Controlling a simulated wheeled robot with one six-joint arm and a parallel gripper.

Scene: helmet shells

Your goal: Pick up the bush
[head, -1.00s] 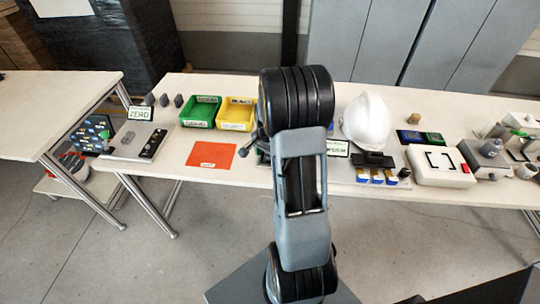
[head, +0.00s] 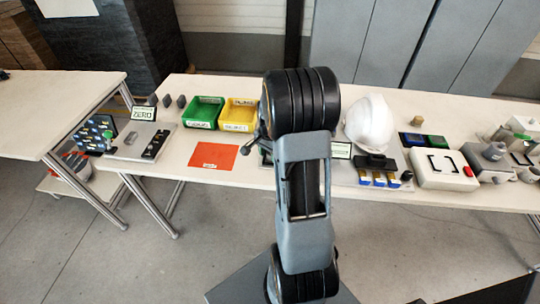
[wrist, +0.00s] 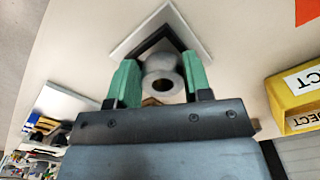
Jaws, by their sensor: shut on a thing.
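The bush is a short grey metal cylinder with a round bore (wrist: 164,82), seen in the wrist view. My gripper (wrist: 160,74) has green fingertips on either side of the bush and is shut on it. A white square plate with a black border (wrist: 128,45) shows beyond the bush; I cannot tell whether the bush touches it. In the head view my own arm hides the gripper and the bush.
A yellow bin (head: 240,115) and a green bin (head: 203,112) stand on the long white table (head: 190,90). An orange sheet (head: 214,156) lies in front of them. A white helmet (head: 370,124) and a white box (head: 441,169) are to the right of my arm.

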